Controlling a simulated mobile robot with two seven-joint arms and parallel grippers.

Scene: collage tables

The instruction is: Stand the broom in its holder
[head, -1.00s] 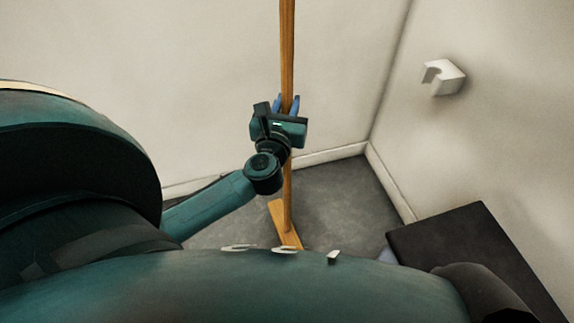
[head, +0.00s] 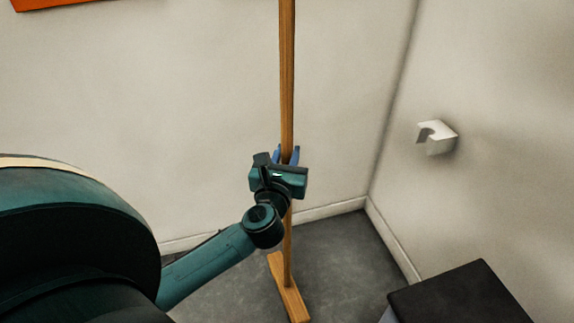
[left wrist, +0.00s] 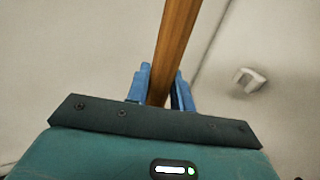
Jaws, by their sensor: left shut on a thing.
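The broom (head: 287,80) is a long wooden pole with a flat wooden head near the floor, and it stands upright. My left gripper (head: 287,156) is shut on the pole at about mid-height. In the left wrist view the pole (left wrist: 175,45) passes between the blue fingers (left wrist: 159,88). The holder (head: 437,138) is a white hooked bracket on the right wall, apart from the broom and to its right. It also shows in the left wrist view (left wrist: 250,79). My right gripper is not in view.
A black-topped box or table (head: 465,300) stands at the lower right, below the holder. The grey floor (head: 335,250) is clear between the broom and the corner. An orange panel (head: 60,4) shows at the top left.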

